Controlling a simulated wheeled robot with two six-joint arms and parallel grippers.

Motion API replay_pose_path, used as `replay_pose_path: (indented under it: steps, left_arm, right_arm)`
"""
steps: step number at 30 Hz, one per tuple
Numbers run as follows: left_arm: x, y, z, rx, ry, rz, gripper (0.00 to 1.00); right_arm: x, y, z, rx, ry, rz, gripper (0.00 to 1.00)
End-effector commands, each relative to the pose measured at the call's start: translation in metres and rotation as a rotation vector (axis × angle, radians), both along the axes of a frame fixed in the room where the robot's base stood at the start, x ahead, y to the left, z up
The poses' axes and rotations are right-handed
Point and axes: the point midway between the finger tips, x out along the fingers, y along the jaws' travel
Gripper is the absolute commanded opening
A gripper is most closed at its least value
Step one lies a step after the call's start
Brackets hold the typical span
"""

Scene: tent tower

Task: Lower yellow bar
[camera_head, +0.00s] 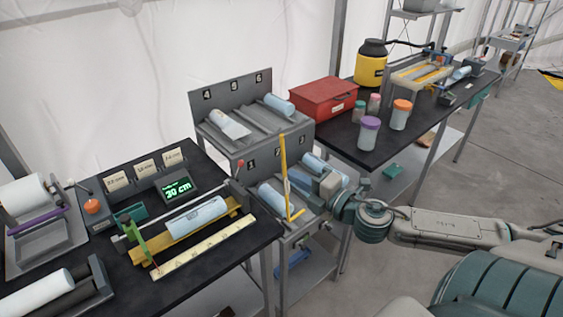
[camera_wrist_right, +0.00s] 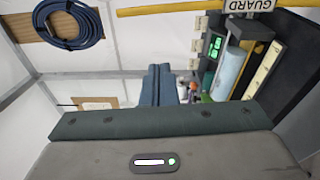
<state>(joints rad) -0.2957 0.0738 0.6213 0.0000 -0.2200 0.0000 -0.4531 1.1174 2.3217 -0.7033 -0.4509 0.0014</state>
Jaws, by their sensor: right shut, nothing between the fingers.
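The yellow bar (camera_head: 283,170) stands upright in front of the grey numbered rack, with a short yellow foot (camera_head: 296,215) at its lower end. In the right wrist view a yellow bar (camera_wrist_right: 165,9) with a GUARD label (camera_wrist_right: 249,6) crosses the top edge. My right gripper (camera_head: 308,180) is just right of the upright bar, in front of the rack's lower level. Its blue-grey fingers (camera_wrist_right: 166,85) are shut with nothing between them. I cannot tell whether they touch the bar. My left gripper is not in view.
The grey rack (camera_head: 237,99) holds light-blue rolls on two levels. Left is a dark table (camera_head: 220,262) with a roll (camera_head: 197,217), a ruler (camera_head: 205,247) and a display reading 30 cm (camera_head: 178,187).

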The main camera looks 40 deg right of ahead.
Motion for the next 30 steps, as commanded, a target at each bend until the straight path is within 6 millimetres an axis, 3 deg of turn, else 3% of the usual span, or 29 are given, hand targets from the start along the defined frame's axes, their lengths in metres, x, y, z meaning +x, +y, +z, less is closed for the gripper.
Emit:
replay_pose_path:
  steps: [7,19,30]
  left_arm:
    - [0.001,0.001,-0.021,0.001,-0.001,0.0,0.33]
    - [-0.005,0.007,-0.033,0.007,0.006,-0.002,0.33]
    - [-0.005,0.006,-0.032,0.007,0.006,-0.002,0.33]
  right_arm:
    - [0.016,0.005,-0.002,0.008,-0.006,0.007,0.0]
    - [0.041,0.01,-0.001,0.009,-0.005,0.005,0.0]
    - [0.068,0.016,0.001,0.01,-0.004,0.005,0.0]
